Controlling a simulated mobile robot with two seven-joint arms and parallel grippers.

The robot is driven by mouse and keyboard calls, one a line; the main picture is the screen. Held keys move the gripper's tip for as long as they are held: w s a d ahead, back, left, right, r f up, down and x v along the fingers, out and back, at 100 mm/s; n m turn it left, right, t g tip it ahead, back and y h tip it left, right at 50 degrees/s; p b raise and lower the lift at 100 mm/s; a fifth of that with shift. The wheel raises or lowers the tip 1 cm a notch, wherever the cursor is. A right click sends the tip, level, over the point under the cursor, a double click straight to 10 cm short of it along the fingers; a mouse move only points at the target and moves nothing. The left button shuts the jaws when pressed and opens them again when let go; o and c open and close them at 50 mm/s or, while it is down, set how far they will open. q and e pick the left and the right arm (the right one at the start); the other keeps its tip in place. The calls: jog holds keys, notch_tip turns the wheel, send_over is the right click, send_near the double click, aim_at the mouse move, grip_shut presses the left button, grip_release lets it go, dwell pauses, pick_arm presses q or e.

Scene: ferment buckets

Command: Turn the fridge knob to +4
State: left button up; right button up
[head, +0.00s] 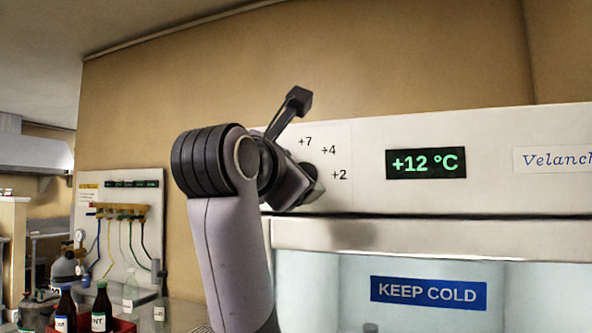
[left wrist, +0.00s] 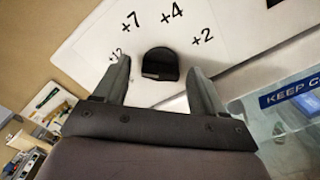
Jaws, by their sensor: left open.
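The fridge knob (left wrist: 160,62) is small and black, on the white fridge panel (left wrist: 225,35). In the left wrist view the labels +12, +7, +4 and +2 run in an arc around its upper side. I cannot make out a pointer mark on it. My left gripper (left wrist: 158,76) is open, with one finger on each side of the knob and visible gaps between; I cannot tell how deep the fingers reach. In the head view my left gripper (head: 303,188) is at the panel, mostly hiding the knob. The temperature display (head: 426,163) reads +12 °C. My right gripper is not in view.
Below the panel is the fridge's glass front with a blue KEEP COLD sign (head: 428,292). At left, a red crate (head: 122,325) with dark bottles stands on a counter, near a board with hoses (head: 118,212). The wall above the fridge is bare.

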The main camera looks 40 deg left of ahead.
pick_arm(q)
jog(key=shift+w, duration=0.1)
jog(key=c, duration=1.1)
jog(key=shift+o, duration=0.2)
jog(key=shift+m, duration=0.3)
jog(key=shift+m+p, duration=0.55)
jog(key=shift+m, duration=8.05)
